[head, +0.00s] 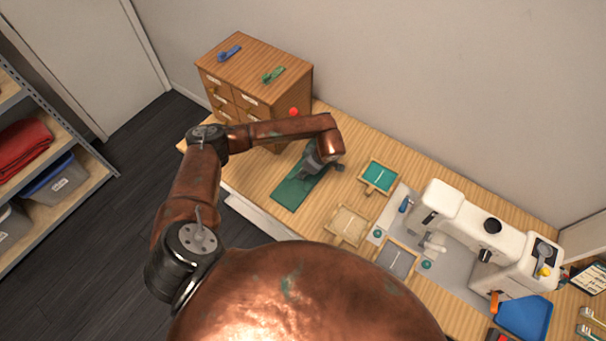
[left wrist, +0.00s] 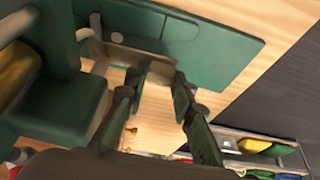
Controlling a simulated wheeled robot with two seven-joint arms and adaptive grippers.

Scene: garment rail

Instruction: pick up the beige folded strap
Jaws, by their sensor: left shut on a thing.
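My left gripper (head: 313,164) is low over the dark green mat (head: 288,194) on the wooden table in the head view. In the left wrist view, the two fingers of the left gripper (left wrist: 160,76) stand on either side of a pale beige piece (left wrist: 128,54), which looks like the beige folded strap. The gripper is shut on it. The green mat (left wrist: 228,46) shows close behind it; whether the strap still touches the mat is unclear. The strap is hidden by the gripper in the head view. My right gripper is not in view.
A wooden drawer cabinet (head: 247,82) with blue and green clips on top stands behind the arm. Small trays, a teal one (head: 380,176) and a beige one (head: 347,226), lie to the right. A white sewing machine (head: 468,231) and blue dustpan (head: 526,316) are further right.

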